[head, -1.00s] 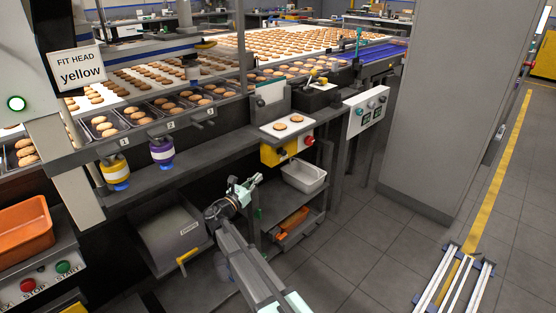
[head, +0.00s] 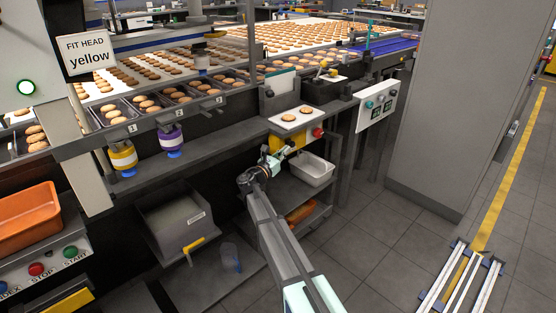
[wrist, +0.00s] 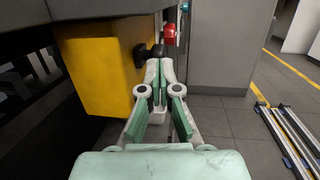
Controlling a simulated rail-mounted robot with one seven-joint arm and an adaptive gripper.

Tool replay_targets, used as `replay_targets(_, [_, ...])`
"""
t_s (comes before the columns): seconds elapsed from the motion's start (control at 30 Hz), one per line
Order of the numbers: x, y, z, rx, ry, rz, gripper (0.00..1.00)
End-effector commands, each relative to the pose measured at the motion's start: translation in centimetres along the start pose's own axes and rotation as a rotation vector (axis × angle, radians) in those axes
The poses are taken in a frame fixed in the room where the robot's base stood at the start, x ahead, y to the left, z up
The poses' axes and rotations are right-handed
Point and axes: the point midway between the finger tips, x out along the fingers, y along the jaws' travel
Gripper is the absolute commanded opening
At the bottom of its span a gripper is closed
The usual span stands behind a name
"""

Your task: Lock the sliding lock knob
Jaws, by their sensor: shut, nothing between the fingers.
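A yellow box (wrist: 98,70) fills the left of the wrist view; in the head view its yellow front (head: 294,140) sits under a small shelf, partly hidden by my gripper. A black knob (wrist: 142,52) sticks out of the box's right side in the wrist view; it appears to be the lock knob. My gripper (wrist: 161,65) is shut and empty, its fingertips right at the knob. I cannot tell if they touch it. In the head view my gripper (head: 279,153) is in front of the box and hides the knob.
A red button (wrist: 170,32) is just beyond the knob; it also shows in the head view (head: 318,132). A plate with two biscuits (head: 297,118) lies above the box. A white bin (head: 312,170) stands below right.

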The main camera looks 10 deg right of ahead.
Motion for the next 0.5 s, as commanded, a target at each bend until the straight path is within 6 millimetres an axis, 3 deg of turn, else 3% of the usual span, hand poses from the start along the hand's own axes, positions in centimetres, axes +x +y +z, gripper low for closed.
replay_targets(0.2, [1.13,0.03,0.0,0.0,0.0,0.0,0.0])
replay_targets(0.5, [1.16,0.01,0.02,0.0,0.0,0.001,0.0])
